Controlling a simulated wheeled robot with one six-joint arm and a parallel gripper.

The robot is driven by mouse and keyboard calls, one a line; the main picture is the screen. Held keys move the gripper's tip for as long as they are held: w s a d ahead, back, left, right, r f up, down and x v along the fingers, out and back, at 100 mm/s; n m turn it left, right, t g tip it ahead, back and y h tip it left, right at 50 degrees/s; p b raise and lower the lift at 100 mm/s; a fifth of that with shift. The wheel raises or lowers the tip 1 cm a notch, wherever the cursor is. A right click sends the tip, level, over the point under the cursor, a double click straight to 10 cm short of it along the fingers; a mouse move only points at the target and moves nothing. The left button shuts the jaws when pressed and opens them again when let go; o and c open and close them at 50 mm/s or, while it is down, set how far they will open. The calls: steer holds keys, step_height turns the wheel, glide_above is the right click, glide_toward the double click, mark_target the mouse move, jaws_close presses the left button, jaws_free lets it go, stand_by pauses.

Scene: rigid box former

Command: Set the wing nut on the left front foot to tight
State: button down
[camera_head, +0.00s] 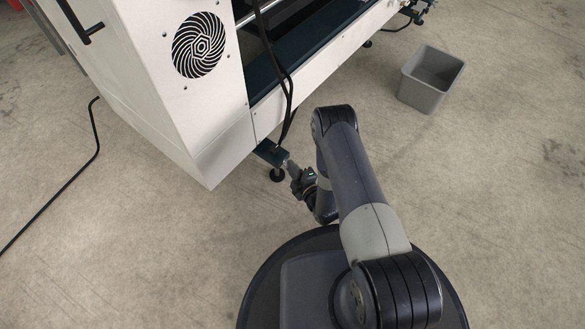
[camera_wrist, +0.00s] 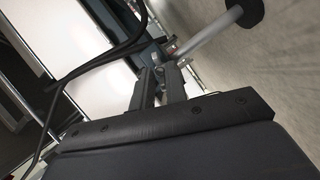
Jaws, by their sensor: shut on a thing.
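The left front foot (camera_head: 277,174) is a dark round pad under a dark bracket (camera_head: 270,152) at the lower corner of the white machine. In the wrist view the foot has a pale stem (camera_wrist: 207,34) and a black pad (camera_wrist: 246,12). My gripper (camera_head: 289,166) reaches in from the right, close beside the stem. In the wrist view its two dark fingers (camera_wrist: 163,66) are shut on the wing nut (camera_wrist: 170,48), a small metal piece at their tips. The fingers hide most of the nut, so its angle cannot be told.
The white machine (camera_head: 190,110) with a round fan grille (camera_head: 198,45) fills the upper left. Black cables (camera_head: 288,95) hang close above the bracket. A grey bin (camera_head: 425,95) stands at the right. A black cable (camera_head: 65,185) lies on the left floor. The floor between is clear.

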steer(key=shift+w+d+r+m+g+y+b, duration=0.15)
steer(key=shift+m+g+y, duration=0.25)
steer(key=shift+m+g, duration=0.9)
steer(key=shift+w+r+m+g+y+b, duration=0.15)
steer(key=shift+m+g+y, duration=0.35)
steer(key=shift+m, duration=1.4)
steer(key=shift+w+d+m+g+y, duration=0.1)
steer(key=shift+w+m+g+y, duration=0.15)
steer(key=shift+m+g, duration=1.05)
steer(key=shift+a+m, duration=0.1)
steer(key=shift+m, duration=0.3)
steer(key=c, duration=1.6)
jaws_free()
steer(key=shift+a, duration=0.1)
steer(key=shift+s, duration=0.1)
